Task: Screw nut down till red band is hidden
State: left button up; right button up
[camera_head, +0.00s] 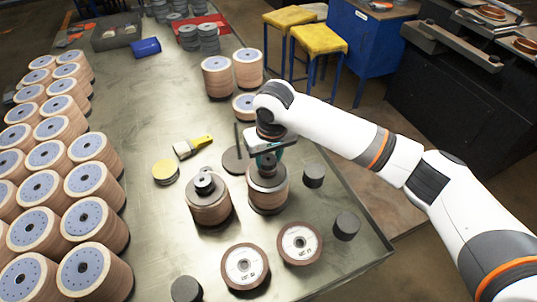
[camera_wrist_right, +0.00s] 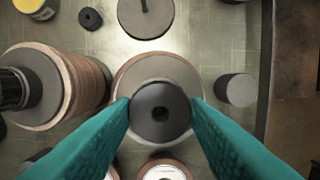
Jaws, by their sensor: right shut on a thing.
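My right gripper (camera_head: 267,158) reaches down over a stack of flap discs (camera_head: 268,198) near the table's front. In the right wrist view its teal fingers (camera_wrist_right: 160,108) are shut on a dark round nut (camera_wrist_right: 162,125) with a centre hole. The nut sits over the middle of the stack's grey top plate (camera_wrist_right: 190,77). I see no red band; the gripper and nut hide the post below from above. A second stack (camera_head: 209,208), topped by a black nut (camera_head: 204,182), stands just left. It also shows in the right wrist view (camera_wrist_right: 84,88). My left gripper is not in view.
Many disc stacks (camera_head: 88,213) fill the table's left side. A yellow-handled brush (camera_head: 193,147), a yellow-topped round (camera_head: 165,171), a dark disc with an upright rod (camera_head: 236,160) and black cylinders (camera_head: 314,176) lie close around. Two single discs (camera_head: 299,243) lie in front.

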jog(key=shift+f, duration=0.2)
dwell(0.3)
jog(key=o, duration=1.1)
jog(key=shift+c, duration=0.2)
